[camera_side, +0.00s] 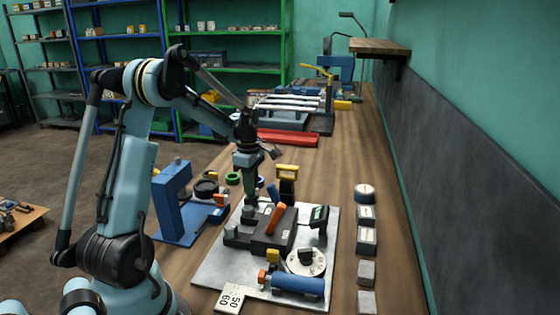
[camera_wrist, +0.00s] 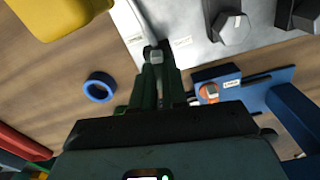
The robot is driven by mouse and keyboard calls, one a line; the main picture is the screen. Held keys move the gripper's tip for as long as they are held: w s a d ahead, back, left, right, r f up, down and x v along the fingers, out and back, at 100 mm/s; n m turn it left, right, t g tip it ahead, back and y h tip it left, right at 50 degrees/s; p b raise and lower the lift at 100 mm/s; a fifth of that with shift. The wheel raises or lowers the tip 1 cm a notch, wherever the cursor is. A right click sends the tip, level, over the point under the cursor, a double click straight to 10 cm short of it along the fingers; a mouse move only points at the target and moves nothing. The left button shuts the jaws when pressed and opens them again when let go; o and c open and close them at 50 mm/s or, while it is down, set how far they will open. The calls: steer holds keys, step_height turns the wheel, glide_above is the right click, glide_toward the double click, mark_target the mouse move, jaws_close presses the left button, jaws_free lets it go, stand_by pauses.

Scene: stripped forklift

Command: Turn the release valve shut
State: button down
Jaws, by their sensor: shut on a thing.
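My gripper (camera_side: 249,196) points down at the back left of the light grey plate (camera_side: 212,268), beside a dark block (camera_side: 266,238) with an orange lever (camera_side: 275,218). In the wrist view my gripper (camera_wrist: 154,70) has its dark fingers close together on a small grey metal fitting (camera_wrist: 153,52) at the plate's edge. This fitting looks like the release valve, but its label is too small to read. The fingers cover part of it, so its turn angle cannot be told.
A blue press-like stand (camera_side: 172,205) is close on the left, with an orange-tipped part (camera_wrist: 209,91) in the wrist view. A blue ring (camera_wrist: 100,87) lies on the wooden bench. A yellow-topped part (camera_side: 287,172) stands behind the plate. Several grey blocks line the right side.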

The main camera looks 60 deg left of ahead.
steer(key=m, duration=1.1)
steer(key=shift+m, duration=2.2)
steer(key=c, duration=1.2)
jaws_free()
steer(key=shift+o, duration=0.2)
step_height(320, 180, up, 12)
